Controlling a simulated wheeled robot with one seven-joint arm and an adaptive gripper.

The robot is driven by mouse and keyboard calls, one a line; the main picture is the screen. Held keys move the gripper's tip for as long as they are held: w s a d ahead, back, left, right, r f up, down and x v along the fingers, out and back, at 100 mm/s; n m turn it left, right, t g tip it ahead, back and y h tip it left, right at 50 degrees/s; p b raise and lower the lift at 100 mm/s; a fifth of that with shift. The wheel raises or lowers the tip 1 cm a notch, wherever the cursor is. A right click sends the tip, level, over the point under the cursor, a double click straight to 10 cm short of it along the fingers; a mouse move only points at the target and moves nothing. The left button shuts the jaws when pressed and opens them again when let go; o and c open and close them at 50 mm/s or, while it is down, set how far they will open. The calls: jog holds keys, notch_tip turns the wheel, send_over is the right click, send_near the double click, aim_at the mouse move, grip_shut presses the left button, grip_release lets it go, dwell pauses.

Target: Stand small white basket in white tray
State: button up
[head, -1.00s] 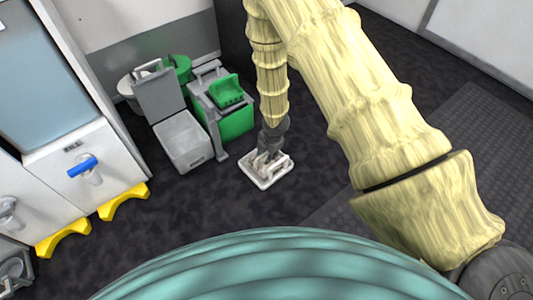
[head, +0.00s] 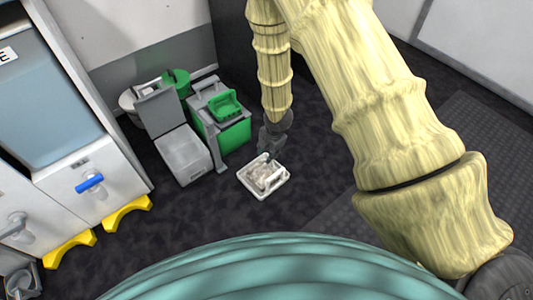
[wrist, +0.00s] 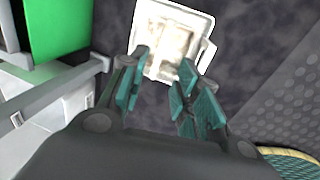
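The white tray (head: 245,181) lies flat on the dark floor, with its rim showing all around. A small pale basket (head: 266,175) is inside it; its details are too small to tell whether it stands fully level. In the wrist view the tray (wrist: 204,22) and the basket (wrist: 172,48) appear just beyond my fingertips. My gripper (wrist: 163,60) has its teal-padded fingers spread apart with nothing visible held between them. In the head view my gripper (head: 268,152) is at the tray's back edge, seemingly above and apart from the basket.
A grey open-lidded bin (head: 184,152) and a green box with a grey frame (head: 226,128) stand left of and behind the tray. Yellow feet (head: 128,213) of a white cabinet (head: 92,180) are at left. Floor to the right of the tray is clear.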

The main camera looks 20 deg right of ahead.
jog(key=shift+s+r, duration=0.1)
jog(key=shift+r, duration=0.15)
jog(key=s+d+f+m+g, duration=0.1)
jog(key=s+f+m, duration=0.2)
jog(key=s+m, duration=0.8)
jog(key=s+f+m+g, duration=0.1)
jog(key=s+f+m, duration=0.3)
jog(key=s+m, duration=0.8)
jog(key=s, duration=1.1)
jog(key=shift+s+d+h, duration=0.25)
jog(key=shift+d+h, duration=0.1)
jog(key=shift+h, duration=0.05)
